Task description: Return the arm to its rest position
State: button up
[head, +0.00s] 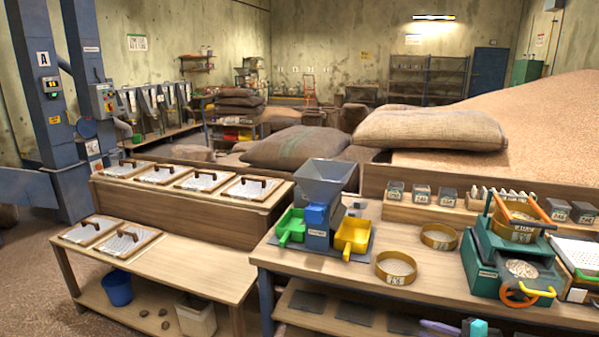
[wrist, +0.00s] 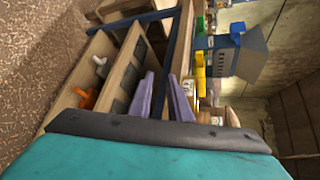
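My gripper (wrist: 162,78) shows in the wrist view as two purple fingers, spread apart with a gap between them. Nothing is held between the fingers; wood shows through the gap. In the head view, part of my gripper (head: 438,326) shows as purple and teal pieces at the bottom edge, in front of the right workbench. Most of my arm is out of the head view. The teal surface and dark band filling the bottom of the wrist view are mine.
The right workbench (head: 310,261) holds a grey hopper (head: 324,180), a yellow bin (head: 353,235), a green bin (head: 291,226), round sieves (head: 396,268) and a green machine (head: 483,268). Its lower shelf (head: 318,312) carries dark plates. A blue bucket (head: 117,288) stands under the left bench.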

jog(key=s+a+f+n+g+y, duration=0.1)
jog(key=a+f+n+g+y, duration=0.3)
jog(key=a+f, duration=1.1)
jog(key=s+a+f+n+g+h, duration=0.1)
jog(key=s+a+f+g, duration=0.2)
jog(key=s+a+f, duration=0.3)
jog(key=s+a+f+n+g+h, duration=0.1)
jog(key=s+a+f+g+h, duration=0.2)
jog(key=a, duration=0.5)
jog(key=s+a+f+n+g+h, duration=0.35)
jog(key=s+f+n+g, duration=0.2)
jog(key=s+f, duration=0.8)
jog(key=s+d+f+n+g+h, duration=0.1)
jog(key=s+d+f+n+h, duration=0.1)
jog(key=s+d, duration=0.4)
jog(key=d+n+h, duration=0.1)
jog(key=d+h, duration=0.1)
jog(key=shift+d, duration=0.3)
jog(key=shift+d+h, duration=0.1)
jog(key=shift+h, duration=0.15)
